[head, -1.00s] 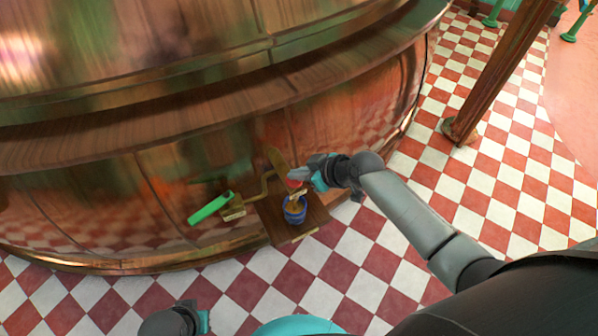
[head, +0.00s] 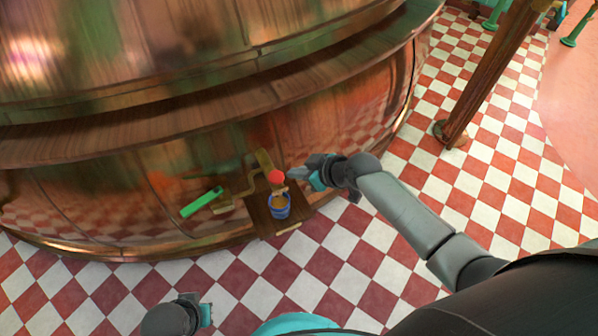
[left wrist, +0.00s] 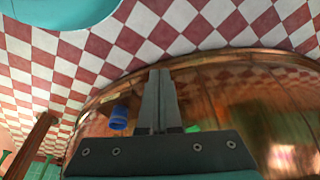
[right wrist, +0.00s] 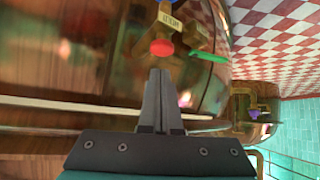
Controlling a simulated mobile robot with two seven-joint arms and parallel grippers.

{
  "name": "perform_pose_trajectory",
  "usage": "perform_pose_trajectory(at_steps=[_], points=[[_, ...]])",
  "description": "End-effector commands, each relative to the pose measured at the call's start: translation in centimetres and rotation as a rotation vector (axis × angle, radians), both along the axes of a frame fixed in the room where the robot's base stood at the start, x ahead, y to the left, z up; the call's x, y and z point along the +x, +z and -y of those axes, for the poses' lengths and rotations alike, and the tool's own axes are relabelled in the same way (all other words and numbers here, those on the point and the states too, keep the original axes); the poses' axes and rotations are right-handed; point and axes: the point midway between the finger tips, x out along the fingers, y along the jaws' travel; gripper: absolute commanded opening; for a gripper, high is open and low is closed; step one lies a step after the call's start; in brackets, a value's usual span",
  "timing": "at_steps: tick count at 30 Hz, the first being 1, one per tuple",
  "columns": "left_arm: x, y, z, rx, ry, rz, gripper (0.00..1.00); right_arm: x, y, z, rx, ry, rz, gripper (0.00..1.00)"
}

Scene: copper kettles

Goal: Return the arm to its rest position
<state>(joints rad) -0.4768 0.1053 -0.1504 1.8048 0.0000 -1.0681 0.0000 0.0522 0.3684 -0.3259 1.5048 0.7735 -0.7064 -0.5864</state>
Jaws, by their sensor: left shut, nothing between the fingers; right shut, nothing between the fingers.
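My right gripper (head: 295,173) is shut and empty, just right of a round red knob (head: 275,177) on the copper kettle's tap, with a small gap between them. In the right wrist view its closed fingertips (right wrist: 158,72) point toward the red knob (right wrist: 162,47). The right arm is stretched out toward the kettle. My left gripper (left wrist: 161,74) is shut and empty in the left wrist view; in the head view only part of it shows at the bottom edge.
A blue cup (head: 279,210) with brownish contents stands on a small wooden shelf (head: 258,219) below the tap. A green handle (head: 201,203) juts out left of it. The large copper kettle (head: 110,195) fills the left. A wooden post (head: 490,75) stands right; checkered floor (head: 345,262) is clear.

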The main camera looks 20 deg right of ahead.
Motion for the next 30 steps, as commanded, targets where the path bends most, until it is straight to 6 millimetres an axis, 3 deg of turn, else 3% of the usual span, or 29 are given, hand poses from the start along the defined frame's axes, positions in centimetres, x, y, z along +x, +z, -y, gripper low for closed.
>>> perform_pose_trajectory(at_steps=[17, 20, 23, 26, 30], points=[[0.0, -0.3, -0.1, 0.001, 0.000, -0.002, 0.00, -0.1, -0.4, 0.2, -0.002, -0.009, -0.005, 0.00], [-0.2, -1.3, -0.3, 0.004, -0.001, -0.005, 0.00, -0.8, -2.1, 1.1, -0.016, -0.051, -0.035, 0.00], [-0.8, -3.4, -0.7, 0.012, -0.003, -0.013, 0.00, -2.5, -5.4, 2.9, -0.047, -0.127, -0.092, 0.00], [-1.7, -6.0, -1.4, 0.020, -0.005, -0.021, 0.00, -5.3, -9.5, 5.2, -0.090, -0.218, -0.160, 0.00], [-3.4, -9.3, -2.6, 0.032, -0.007, -0.029, 0.00, -10.5, -14.7, 7.8, -0.153, -0.325, -0.253, 0.00]])
